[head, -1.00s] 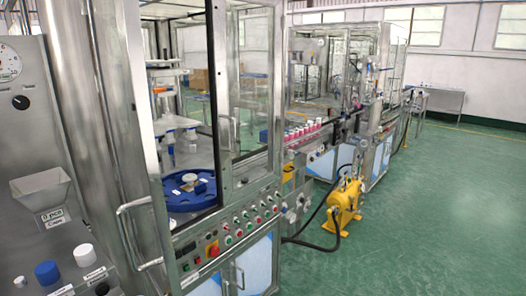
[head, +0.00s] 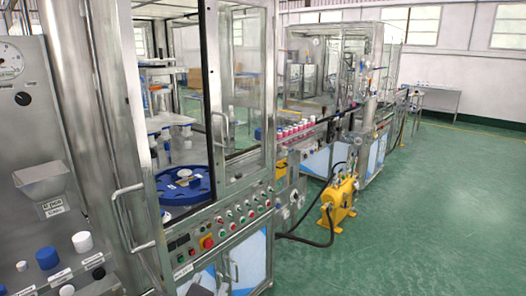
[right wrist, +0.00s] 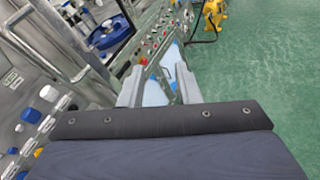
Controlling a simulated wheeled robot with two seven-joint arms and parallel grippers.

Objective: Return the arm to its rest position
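My right gripper (right wrist: 160,70) shows in the right wrist view. Its two grey fingers stand apart with nothing between them. It is in front of the machine's lower cabinet, in free air. In the head view, only a small part of it (head: 207,283) appears at the bottom edge, in front of the cabinet doors. My left gripper is in neither view.
The machine's blue turntable (head: 186,187) sits behind a framed opening with a door handle (head: 131,218). A button panel (head: 232,221) runs below. A blue cap (head: 47,258) and white cap (head: 82,241) stand at left. A yellow pump (head: 340,197) stands on open green floor.

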